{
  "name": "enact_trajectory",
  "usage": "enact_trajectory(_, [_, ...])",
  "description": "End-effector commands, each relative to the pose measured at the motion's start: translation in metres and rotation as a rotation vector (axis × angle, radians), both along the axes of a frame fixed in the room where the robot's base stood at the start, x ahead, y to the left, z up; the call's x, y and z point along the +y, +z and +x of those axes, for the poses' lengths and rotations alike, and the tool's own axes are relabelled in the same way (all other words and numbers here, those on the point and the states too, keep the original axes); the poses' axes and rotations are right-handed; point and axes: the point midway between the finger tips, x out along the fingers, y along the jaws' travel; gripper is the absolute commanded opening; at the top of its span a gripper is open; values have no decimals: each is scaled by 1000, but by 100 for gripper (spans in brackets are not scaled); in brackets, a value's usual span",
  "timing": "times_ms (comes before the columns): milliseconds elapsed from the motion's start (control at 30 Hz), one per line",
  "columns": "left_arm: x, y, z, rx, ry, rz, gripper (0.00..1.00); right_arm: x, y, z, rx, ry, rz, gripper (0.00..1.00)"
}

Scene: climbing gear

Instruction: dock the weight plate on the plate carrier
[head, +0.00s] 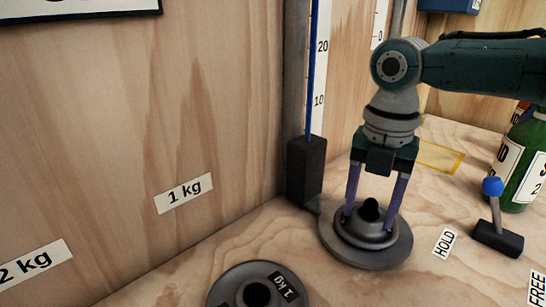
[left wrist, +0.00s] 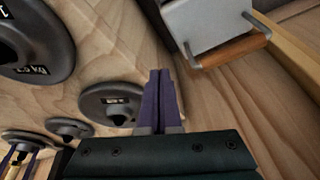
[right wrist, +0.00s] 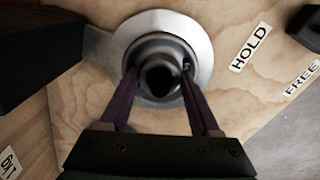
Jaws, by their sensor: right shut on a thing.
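My right gripper (head: 370,220) points down with its purple fingers shut on a small dark grey round weight plate (head: 364,240) with a raised hub. The right wrist view shows the fingers on both sides of this plate (right wrist: 160,95). Under it is a wider, lighter grey disc, the plate carrier (head: 378,260), with a tab (right wrist: 97,43) running to a black block. The plate is over the carrier's middle; I cannot tell whether it is fully seated. A dark knob shows in the centre. My left gripper (left wrist: 160,85) is shut and empty.
The black block (head: 306,170) stands beside a scale post. A grey 1 kg plate (head: 257,287) is at the bottom; several plates show in the left wrist view. A blue-knobbed lever (head: 495,215) and green bottle (head: 523,160) are right. A wooden-handled grey object (left wrist: 215,25) is near my left gripper.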

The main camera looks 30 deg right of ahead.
Motion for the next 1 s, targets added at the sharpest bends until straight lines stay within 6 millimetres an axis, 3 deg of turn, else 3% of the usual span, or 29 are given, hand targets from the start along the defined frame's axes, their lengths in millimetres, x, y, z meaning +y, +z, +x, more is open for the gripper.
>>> enact_trajectory(133, [-1,-2,0,0,2,-3,0,0,-3,1,-2,0,1,0])
enact_trajectory(167, [-1,-2,0,0,2,-3,0,0,-2,1,-2,0,0,66])
enact_trajectory(233, [-1,-1,0,0,2,-3,0,0,-2,1,-2,0,0,73])
enact_trajectory(567, [0,1,0,0,1,-1,0,0,-1,0,1,0,-1,76])
enact_trajectory(1000, [2,39,0,1,-5,8,0,0,33,0,-1,0,1,76])
